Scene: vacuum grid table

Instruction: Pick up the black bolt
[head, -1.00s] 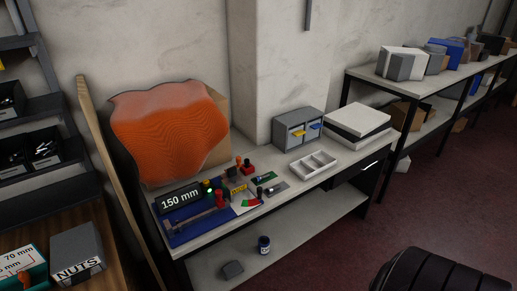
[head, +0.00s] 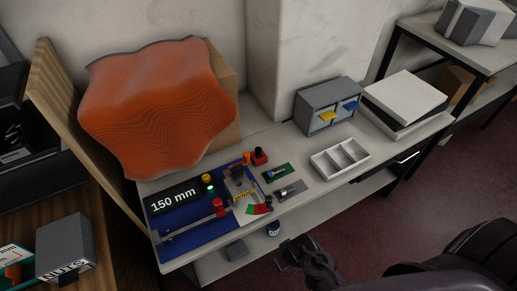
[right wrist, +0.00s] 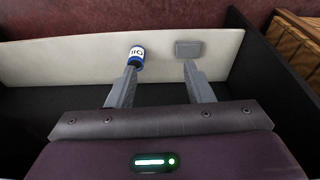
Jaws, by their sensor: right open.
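Two small plates lie on the bench, a green plate (head: 287,168) and a grey plate (head: 299,185), each with a small bolt-like piece on it. I cannot tell for certain which piece is the black bolt. My right gripper (head: 287,257) is in front of the bench's front edge, apart from the plates. In the right wrist view my right gripper (right wrist: 159,68) is open, with nothing between its fingers. My left gripper is not in view.
A blue mat (head: 196,236) holds a "150 mm" display (head: 174,200) and a measuring tool. A white compartment tray (head: 340,158) and grey drawer unit (head: 328,104) stand to the right. A jar (right wrist: 137,57) and grey block (right wrist: 188,48) sit on the lower shelf.

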